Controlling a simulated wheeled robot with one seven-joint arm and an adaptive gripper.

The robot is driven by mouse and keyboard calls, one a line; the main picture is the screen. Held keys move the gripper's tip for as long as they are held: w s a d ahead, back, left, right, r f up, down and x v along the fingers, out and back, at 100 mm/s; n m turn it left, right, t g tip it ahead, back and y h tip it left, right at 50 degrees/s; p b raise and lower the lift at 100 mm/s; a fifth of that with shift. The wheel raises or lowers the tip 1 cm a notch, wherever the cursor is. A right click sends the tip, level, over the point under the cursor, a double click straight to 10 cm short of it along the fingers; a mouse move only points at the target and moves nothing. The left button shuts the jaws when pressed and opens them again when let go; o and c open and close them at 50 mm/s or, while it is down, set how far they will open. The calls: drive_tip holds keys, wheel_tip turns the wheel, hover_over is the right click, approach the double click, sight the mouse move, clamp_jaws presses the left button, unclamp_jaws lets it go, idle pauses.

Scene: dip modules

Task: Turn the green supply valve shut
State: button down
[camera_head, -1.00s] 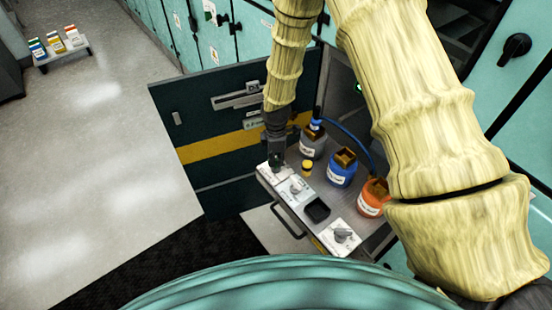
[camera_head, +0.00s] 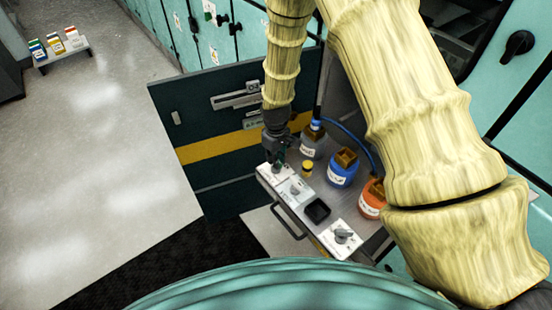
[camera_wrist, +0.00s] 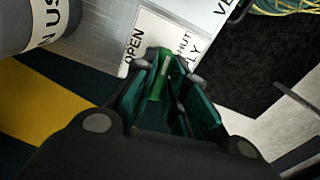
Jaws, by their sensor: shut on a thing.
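The green supply valve (camera_wrist: 158,80) shows in the wrist view as a green handle on a white plate (camera_wrist: 150,32) marked "OPEN" on the left and "SHUT" on the right. My gripper (camera_wrist: 163,92) is shut on the handle, with a finger on each side of it. The handle lies between the two marks; its exact angle is partly hidden by the fingers. In the head view my gripper (camera_head: 277,162) reaches down onto the far-left end of the panel, and the valve is hidden beneath it.
The pulled-out shelf (camera_head: 309,228) carries two other plates with grey knobs, a black tray (camera_head: 317,211) and a yellow-capped piece (camera_head: 307,168). Grey (camera_head: 312,146), blue (camera_head: 342,173) and orange (camera_head: 371,204) containers stand close behind. An open dark door (camera_head: 200,120) is left of my gripper.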

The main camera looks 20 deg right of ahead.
drive_tip(key=shift+m, duration=0.9)
drive_tip(key=c, duration=1.4)
unclamp_jaws()
drive_tip(key=shift+c, duration=0.2)
wheel_tip(320, 180, up, 12)
